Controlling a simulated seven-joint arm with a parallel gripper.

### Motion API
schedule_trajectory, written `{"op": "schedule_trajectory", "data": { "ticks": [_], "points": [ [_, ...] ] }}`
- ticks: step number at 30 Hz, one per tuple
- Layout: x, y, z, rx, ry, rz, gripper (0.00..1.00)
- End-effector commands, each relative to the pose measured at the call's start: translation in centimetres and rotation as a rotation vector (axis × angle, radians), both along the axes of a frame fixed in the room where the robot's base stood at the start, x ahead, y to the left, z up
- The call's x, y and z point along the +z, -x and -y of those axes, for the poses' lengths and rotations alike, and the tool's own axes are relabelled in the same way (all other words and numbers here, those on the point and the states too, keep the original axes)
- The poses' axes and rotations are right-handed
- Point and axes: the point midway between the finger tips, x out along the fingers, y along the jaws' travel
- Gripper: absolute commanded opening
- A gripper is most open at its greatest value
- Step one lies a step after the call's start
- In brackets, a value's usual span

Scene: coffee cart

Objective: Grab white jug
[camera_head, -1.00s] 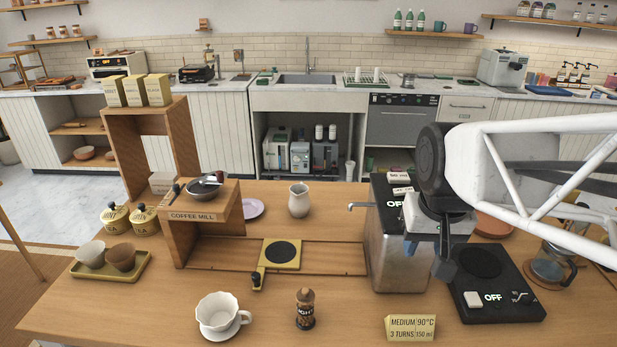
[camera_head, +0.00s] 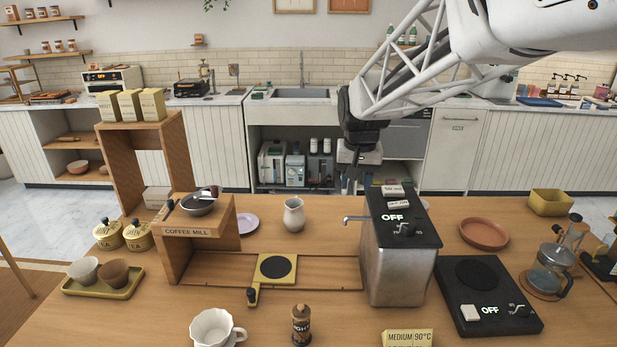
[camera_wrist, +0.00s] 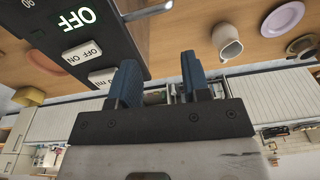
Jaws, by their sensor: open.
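The white jug (camera_head: 294,214) stands upright on the wooden table, left of the metal boiler, in the head view. It also shows in the wrist view (camera_wrist: 229,40), upper right of the fingers, with its dark opening and handle visible. My gripper (camera_head: 350,180) is above the table's far edge, to the right of and behind the jug, with a gap between them. In the wrist view its two blue fingers (camera_wrist: 160,82) are apart with nothing between them.
The boiler (camera_head: 398,265) with an OFF panel stands close to my gripper, right of the jug. A purple plate (camera_head: 247,223) lies left of the jug. The coffee mill stand (camera_head: 185,255) is further left.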

Motion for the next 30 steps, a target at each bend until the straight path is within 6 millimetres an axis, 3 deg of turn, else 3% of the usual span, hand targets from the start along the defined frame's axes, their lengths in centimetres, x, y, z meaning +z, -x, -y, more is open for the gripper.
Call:
{"op": "schedule_trajectory", "data": {
  "ticks": [3,14,30],
  "points": [
    [-0.9,-3.1,-1.4,-0.003,0.000,-0.012,0.43],
    [-4.4,-11.5,-5.9,-0.012,0.001,-0.045,0.43],
    [-12.3,-22.4,-13.4,-0.027,0.009,-0.094,0.43]
  ]
}}
